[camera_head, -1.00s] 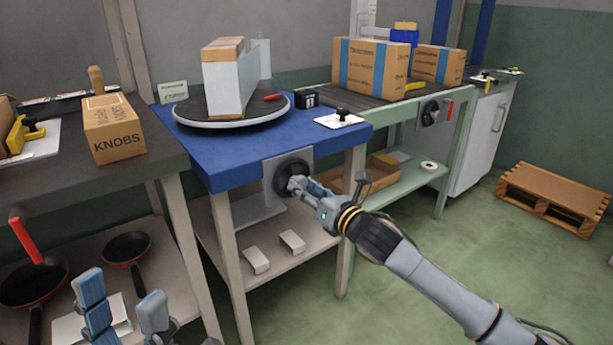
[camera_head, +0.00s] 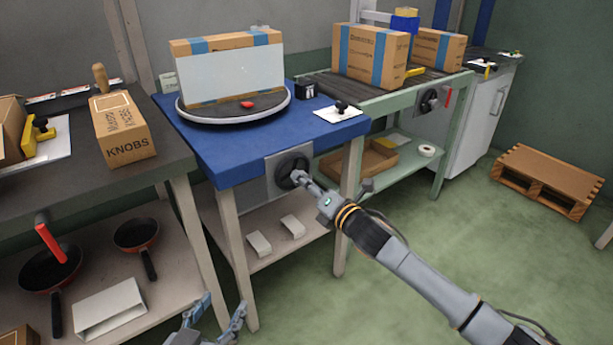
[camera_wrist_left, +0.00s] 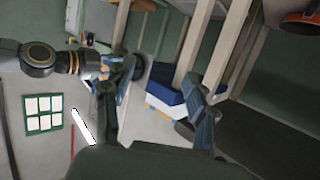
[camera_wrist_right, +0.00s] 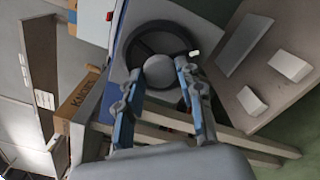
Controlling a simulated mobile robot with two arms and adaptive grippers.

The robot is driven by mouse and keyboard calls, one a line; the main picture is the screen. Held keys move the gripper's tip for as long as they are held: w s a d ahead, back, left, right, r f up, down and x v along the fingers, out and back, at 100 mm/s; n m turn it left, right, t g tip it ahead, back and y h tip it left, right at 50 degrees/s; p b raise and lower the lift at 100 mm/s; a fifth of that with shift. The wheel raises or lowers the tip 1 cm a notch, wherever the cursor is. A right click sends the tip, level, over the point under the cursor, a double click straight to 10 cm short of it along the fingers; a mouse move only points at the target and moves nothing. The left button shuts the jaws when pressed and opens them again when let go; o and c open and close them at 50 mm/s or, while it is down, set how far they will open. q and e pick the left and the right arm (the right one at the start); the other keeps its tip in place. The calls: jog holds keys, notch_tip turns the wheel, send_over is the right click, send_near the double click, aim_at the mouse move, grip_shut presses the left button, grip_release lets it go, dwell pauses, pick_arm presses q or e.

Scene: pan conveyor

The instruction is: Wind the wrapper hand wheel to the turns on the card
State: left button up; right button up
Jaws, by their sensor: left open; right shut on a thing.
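The black hand wheel (camera_head: 291,169) sits on a grey plate on the front of the blue wrapper table (camera_head: 215,150). My right gripper (camera_head: 300,178) is shut on the wheel; in the right wrist view its fingers (camera_wrist_right: 156,72) straddle the round hub of the wheel (camera_wrist_right: 140,45). On top, a turntable (camera_head: 212,122) carries a carton with a pale front panel (camera_head: 230,72) and blue tape. A small pale card (camera_head: 169,83) stands at the table's back left; its writing is too small to read. My left gripper (camera_head: 212,322) is open and empty, low at the bottom edge; its fingers also show in the left wrist view (camera_wrist_left: 150,95).
A KNOBS box (camera_head: 125,135) stands on the dark bench at left, with pans (camera_head: 50,272) on the shelf below. A conveyor with taped cartons (camera_head: 370,58) is at right. A pallet (camera_head: 548,182) lies on the green floor. A white plate with a black knob (camera_head: 340,112) lies on the blue table.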

pick_arm(q)
jog(key=s+a+f+g+y+p, duration=0.1)
jog(key=s+a+f+g+p, duration=0.3)
jog(key=s, duration=0.4)
jog(key=s+a+f+g+y+p, duration=0.2)
jog(key=s+f+g, duration=0.2)
jog(key=s+g, duration=0.3)
notch_tip(320, 180, down, 17)
jog(key=p, duration=0.4)
notch_tip(320, 180, up, 8)
jog(key=w+b, duration=0.1)
jog(key=b, duration=0.1)
jog(key=shift+w+d+n, duration=0.25)
jog(key=shift+d+n, duration=0.05)
jog(key=shift+d, duration=0.1)
pick_arm(e)
jog(key=shift+r+m, duration=0.1)
jog(key=shift+m, duration=17.4)
